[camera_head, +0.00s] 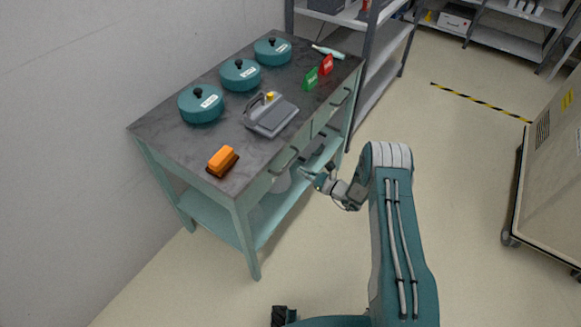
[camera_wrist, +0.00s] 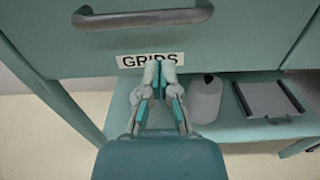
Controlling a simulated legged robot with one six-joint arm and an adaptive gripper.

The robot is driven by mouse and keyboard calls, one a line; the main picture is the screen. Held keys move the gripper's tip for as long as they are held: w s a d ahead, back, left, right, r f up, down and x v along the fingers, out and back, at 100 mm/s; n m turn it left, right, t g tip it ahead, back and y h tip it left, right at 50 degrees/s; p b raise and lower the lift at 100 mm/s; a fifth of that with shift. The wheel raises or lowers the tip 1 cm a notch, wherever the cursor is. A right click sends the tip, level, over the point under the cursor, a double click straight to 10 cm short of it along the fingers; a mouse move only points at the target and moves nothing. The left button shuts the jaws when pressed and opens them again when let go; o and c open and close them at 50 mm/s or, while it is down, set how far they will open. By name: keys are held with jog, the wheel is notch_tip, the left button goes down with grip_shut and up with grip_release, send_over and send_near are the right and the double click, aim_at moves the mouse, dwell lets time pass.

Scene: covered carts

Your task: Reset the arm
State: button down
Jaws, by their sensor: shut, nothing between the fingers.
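My gripper (camera_head: 312,178) is in front of the cart's front side, below the top, near a drawer with a dark bar handle (camera_head: 284,160). In the wrist view my gripper (camera_wrist: 160,66) is shut and empty. Its fingertips lie just below a drawer handle (camera_wrist: 143,17) and overlap the lower edge of a white label reading "GRIDS" (camera_wrist: 190,58). I cannot tell whether the fingertips touch the drawer front. The drawer looks closed. My arm is bent and reaches in from the right in the head view.
Three teal lidded pots, an orange brush (camera_head: 222,158), a grey press-like device (camera_head: 270,116) and green and red cards stand on the cart top (camera_head: 165,135). Open floor lies right; a covered cart (camera_head: 550,180) stands beyond.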

jog(key=v, duration=0.7)
jog(key=shift+d, duration=0.1)
